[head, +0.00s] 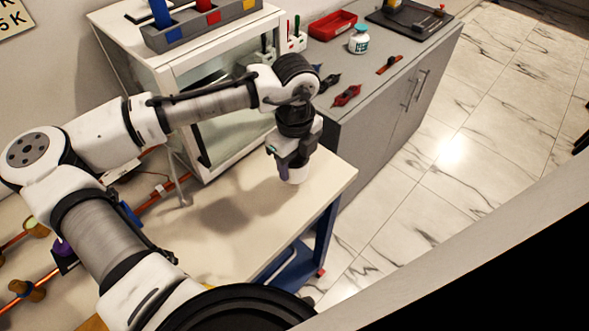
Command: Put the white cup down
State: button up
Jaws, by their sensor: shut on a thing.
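The white cup (298,175) shows at the lower end of my gripper (289,165), over the right part of the cream table (325,185). My gripper points down and is shut on the cup. The gripper hides part of the cup. I cannot tell whether the cup's base touches the tabletop or hangs just above it.
A grey counter (375,100) to the right holds a red tray (333,25), a white jar (359,40) and red clips (347,95). Copper pipes (172,198) lie at left. The tabletop around the cup is clear.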

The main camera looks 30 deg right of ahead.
jog(key=shift+f, duration=2.05)
jog(key=shift+f, duration=0.1)
jog(key=o, duration=1)
jog(key=shift+c, duration=0.2)
